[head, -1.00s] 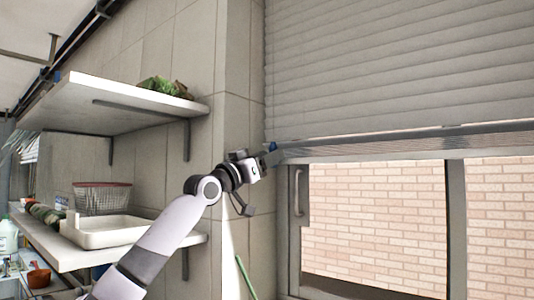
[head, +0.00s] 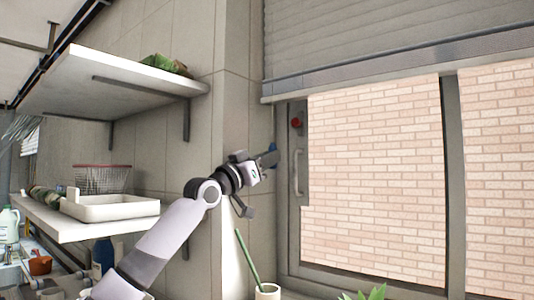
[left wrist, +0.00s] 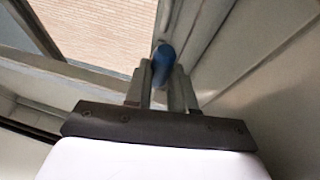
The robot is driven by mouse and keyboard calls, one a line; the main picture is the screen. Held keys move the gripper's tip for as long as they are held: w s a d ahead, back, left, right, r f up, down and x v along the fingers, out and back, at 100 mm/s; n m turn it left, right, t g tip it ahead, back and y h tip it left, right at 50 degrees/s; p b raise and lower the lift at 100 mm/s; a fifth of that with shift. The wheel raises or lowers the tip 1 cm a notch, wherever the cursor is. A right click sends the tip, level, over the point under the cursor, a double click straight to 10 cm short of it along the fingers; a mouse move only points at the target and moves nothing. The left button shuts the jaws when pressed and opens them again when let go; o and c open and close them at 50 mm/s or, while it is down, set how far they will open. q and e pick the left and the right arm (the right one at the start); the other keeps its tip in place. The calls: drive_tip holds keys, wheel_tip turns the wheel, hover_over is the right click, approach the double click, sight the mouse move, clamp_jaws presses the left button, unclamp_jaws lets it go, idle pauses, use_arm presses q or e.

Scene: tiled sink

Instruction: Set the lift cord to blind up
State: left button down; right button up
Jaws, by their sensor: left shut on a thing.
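The grey slatted blind (head: 390,35) hangs over the upper part of the window at the top right of the head view. Its bottom rail (head: 400,68) sits above the glass, with brick wall showing below. My left gripper (head: 270,157) is at the wall corner beside the window's left frame. In the left wrist view its fingers (left wrist: 163,85) are shut on a blue cord knob (left wrist: 163,60), which also shows small in the head view (head: 273,148). The cord itself is too thin to make out. My right gripper is not in view.
A window handle (head: 297,172) is right of my gripper. A cup (head: 267,291) is below.

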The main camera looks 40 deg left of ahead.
use_arm(q)
wheel_tip(320, 180, down, 15)
drive_tip(key=b, duration=0.7)
drive_tip(key=shift+r+b, duration=0.2)
drive_tip(key=shift+b, duration=0.1)
drive_tip(key=c, duration=0.9)
unclamp_jaws()
drive_tip(key=shift+c, duration=0.2)
drive_tip(key=shift+r, duration=0.15)
